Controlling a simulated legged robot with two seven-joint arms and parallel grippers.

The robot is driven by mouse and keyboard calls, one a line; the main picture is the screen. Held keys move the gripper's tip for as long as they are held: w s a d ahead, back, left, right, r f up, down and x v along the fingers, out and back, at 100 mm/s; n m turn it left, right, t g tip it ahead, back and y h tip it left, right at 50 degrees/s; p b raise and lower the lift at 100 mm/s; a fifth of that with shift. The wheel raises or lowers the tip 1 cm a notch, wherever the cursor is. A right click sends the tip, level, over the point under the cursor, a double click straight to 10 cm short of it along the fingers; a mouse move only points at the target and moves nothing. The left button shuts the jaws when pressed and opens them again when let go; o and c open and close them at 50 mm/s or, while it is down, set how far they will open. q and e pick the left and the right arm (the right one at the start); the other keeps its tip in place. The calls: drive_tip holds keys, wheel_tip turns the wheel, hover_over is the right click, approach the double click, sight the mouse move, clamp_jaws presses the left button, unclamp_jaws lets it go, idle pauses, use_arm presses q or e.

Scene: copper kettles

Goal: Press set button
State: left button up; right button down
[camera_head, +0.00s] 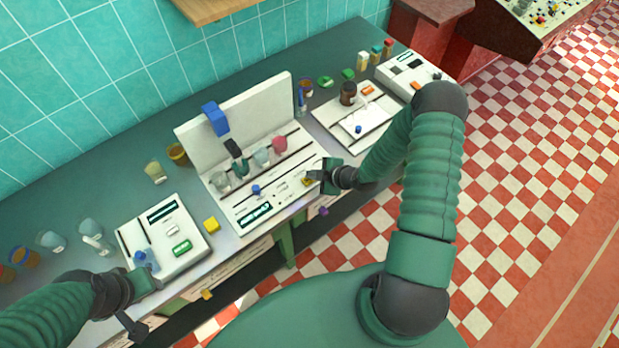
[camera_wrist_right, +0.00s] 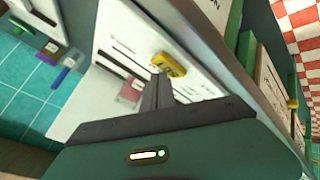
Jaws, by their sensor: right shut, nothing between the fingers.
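A small yellow button (camera_wrist_right: 169,65) with dark lettering sits on the white panel of the central machine (camera_head: 240,212). No label reading "set" is legible. In the wrist view my right gripper (camera_wrist_right: 157,80) has its fingers closed together and empty, with the tips right at the near edge of the yellow button. Whether they touch it I cannot tell. In the head view the right gripper (camera_head: 314,175) is over the machine's front right corner, beside the yellow button (camera_head: 307,181). My left gripper (camera_head: 134,327) is low at the left, by the counter's front edge; its finger opening is unclear.
The machine carries a blue-topped tool (camera_head: 215,119), cups and a blue knob (camera_head: 256,190). White devices stand left (camera_head: 165,243) and right (camera_head: 408,73). A tiled wall stands behind.

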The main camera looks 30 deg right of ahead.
drive_tip(key=shift+f+b, duration=0.35)
drive_tip(key=shift+f, duration=0.05)
drive_tip(key=shift+r, duration=0.15)
idle(0.4)
drive_tip(key=shift+a+r+p, duration=0.1)
drive_tip(key=shift+r+p, duration=0.55)
drive_tip(key=shift+r, duration=0.1)
drive_tip(key=shift+r+p, duration=1.9)
drive_tip(key=shift+r, duration=0.7)
drive_tip(key=shift+f, duration=0.1)
